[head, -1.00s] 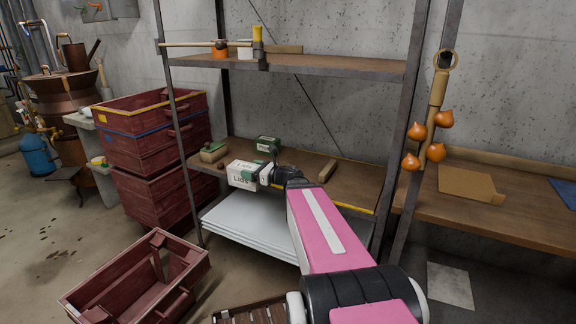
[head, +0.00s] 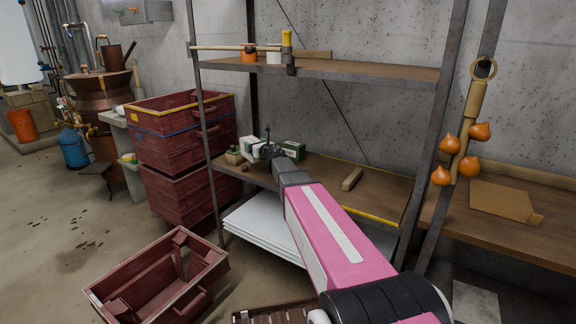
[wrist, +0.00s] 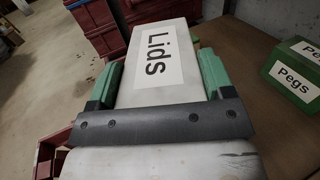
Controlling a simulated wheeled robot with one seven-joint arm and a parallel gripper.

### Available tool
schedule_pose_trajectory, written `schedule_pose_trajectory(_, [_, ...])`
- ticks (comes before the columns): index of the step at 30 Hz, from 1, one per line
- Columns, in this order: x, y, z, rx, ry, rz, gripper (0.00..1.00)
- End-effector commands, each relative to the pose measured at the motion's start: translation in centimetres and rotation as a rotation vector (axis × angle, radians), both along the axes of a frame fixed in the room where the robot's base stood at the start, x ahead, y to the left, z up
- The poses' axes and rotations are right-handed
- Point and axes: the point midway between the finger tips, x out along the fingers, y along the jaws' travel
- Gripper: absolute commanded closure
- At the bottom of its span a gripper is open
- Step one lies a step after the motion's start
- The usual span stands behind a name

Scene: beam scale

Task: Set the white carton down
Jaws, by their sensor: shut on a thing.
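The white carton (head: 250,146) is in my gripper at the left part of the middle shelf board (head: 322,181). In the wrist view the carton (wrist: 160,40) shows a "Lids" label on its top face. My gripper (wrist: 158,78) has its green fingers closed on the carton's two sides. In the head view my gripper (head: 268,151) comes in from the front right and partly hides the carton. I cannot tell whether the carton's underside touches the board.
A green "Pegs" box (wrist: 294,66) stands to the right of the carton, apart from it. A wooden block (head: 351,179) lies farther right on the board. Red crates (head: 184,150) are stacked left of the shelf.

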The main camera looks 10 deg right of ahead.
Motion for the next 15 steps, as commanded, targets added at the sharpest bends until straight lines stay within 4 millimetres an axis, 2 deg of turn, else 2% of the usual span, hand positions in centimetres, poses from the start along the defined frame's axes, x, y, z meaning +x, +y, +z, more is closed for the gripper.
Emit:
schedule_pose_trajectory(3, [0.6,-2.6,-1.6,0.001,0.001,-0.002,0.59])
schedule_pose_trajectory(9, [1.4,-6.3,-3.9,0.002,0.001,-0.001,0.59])
schedule_pose_trajectory(15, [1.7,-8.5,-5.2,0.0,-0.001,0.002,0.59])
